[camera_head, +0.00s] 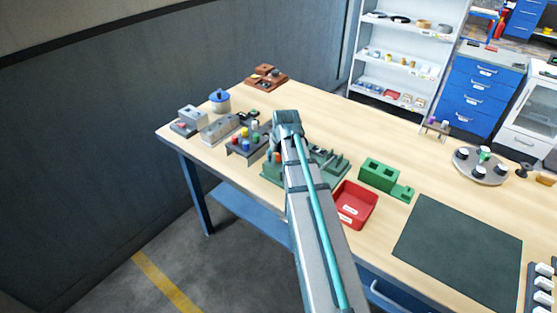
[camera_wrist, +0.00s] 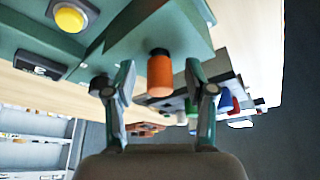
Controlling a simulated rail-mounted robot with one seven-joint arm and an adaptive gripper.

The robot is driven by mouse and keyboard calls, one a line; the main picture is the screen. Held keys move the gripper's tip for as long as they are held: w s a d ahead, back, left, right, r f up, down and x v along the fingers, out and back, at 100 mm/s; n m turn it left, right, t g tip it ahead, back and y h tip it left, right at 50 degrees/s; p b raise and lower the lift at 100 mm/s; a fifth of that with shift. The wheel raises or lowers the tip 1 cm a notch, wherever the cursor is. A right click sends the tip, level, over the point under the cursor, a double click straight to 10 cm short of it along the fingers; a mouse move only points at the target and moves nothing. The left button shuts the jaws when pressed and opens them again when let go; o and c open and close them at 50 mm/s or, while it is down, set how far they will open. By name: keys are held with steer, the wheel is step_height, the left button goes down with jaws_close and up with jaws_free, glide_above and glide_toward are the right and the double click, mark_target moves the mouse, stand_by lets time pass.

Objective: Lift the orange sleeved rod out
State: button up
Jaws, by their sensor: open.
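The orange sleeved rod (camera_wrist: 160,75) shows in the wrist view with a dark end at its top. It meets the underside-up green fixture (camera_wrist: 150,30) in that picture, which appears inverted. My gripper (camera_wrist: 157,82) is open, with one finger on each side of the rod and visible gaps between them. I cannot tell how deep the rod sits between the fingers. In the head view a small orange piece (camera_head: 277,157) shows at the green fixture (camera_head: 272,173), left of my arm. My arm hides much of the fixture and my gripper's fingertips there.
A block with coloured pegs (camera_head: 247,148) stands left of the fixture. A red bin (camera_head: 355,204) and a green block (camera_head: 380,175) stand to the right. A dark mat (camera_head: 460,250) lies bare at the front right. A yellow button (camera_wrist: 70,17) is on the fixture.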

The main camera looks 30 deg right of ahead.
jaws_close()
steer(key=shift+r, duration=0.15)
steer(key=shift+r+b, duration=1.4)
steer(key=shift+r, duration=3.45)
